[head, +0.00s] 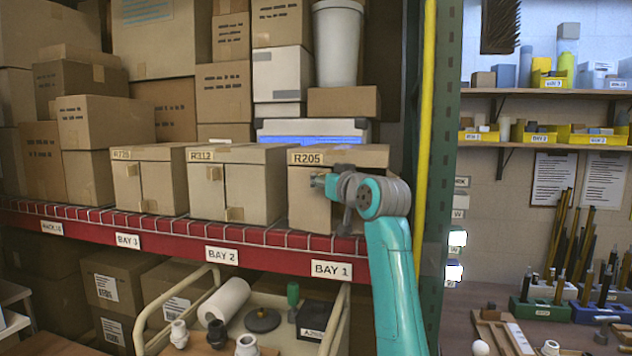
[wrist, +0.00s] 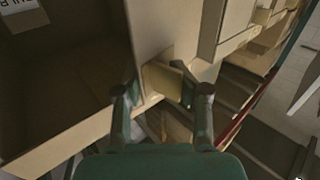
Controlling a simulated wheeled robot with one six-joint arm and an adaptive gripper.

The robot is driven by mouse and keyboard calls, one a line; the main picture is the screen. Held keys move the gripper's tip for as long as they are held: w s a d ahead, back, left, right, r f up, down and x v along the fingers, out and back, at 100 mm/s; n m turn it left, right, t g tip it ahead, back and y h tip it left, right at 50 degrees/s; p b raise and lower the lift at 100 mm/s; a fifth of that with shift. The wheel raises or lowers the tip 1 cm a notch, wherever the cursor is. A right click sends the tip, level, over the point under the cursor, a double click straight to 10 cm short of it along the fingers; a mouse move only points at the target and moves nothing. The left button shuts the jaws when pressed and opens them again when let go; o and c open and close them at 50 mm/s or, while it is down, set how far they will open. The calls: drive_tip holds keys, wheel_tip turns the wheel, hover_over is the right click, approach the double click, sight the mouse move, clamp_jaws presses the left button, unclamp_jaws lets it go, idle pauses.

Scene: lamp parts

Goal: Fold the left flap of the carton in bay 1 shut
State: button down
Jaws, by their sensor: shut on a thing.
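The carton in bay 1 (head: 308,210), marked R205, stands on the red-edged shelf at the right end of its row. My gripper (head: 333,186) is at its front, and my arm hides the right part of that front. In the wrist view, my gripper (wrist: 161,88) is shut on a small tan tab (wrist: 160,80) at the edge of an upright cardboard flap (wrist: 150,30). The flap stands out from the carton. A dark, open carton interior (wrist: 55,80) shows to its left. How far the flap is swung cannot be told from the head view.
Two similar cartons, R312 (head: 238,190) and another (head: 150,180), stand to the left with tabs on their fronts. The red shelf edge (head: 285,255) runs below. A yellow pole (head: 427,110) and green upright (head: 447,150) rise close right of my arm. A cart (head: 268,310) stands below.

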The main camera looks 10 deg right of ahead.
drive_tip(key=shift+w+d+f+n+y, duration=0.15)
drive_tip(key=shift+w+d+n+y, duration=0.2)
drive_tip(key=shift+w+d, duration=0.4)
drive_tip(key=shift+w, duration=0.1)
drive_tip(key=c, duration=0.8)
unclamp_jaws()
drive_tip(key=v, duration=1.2)
drive_tip(key=shift+r, duration=0.25)
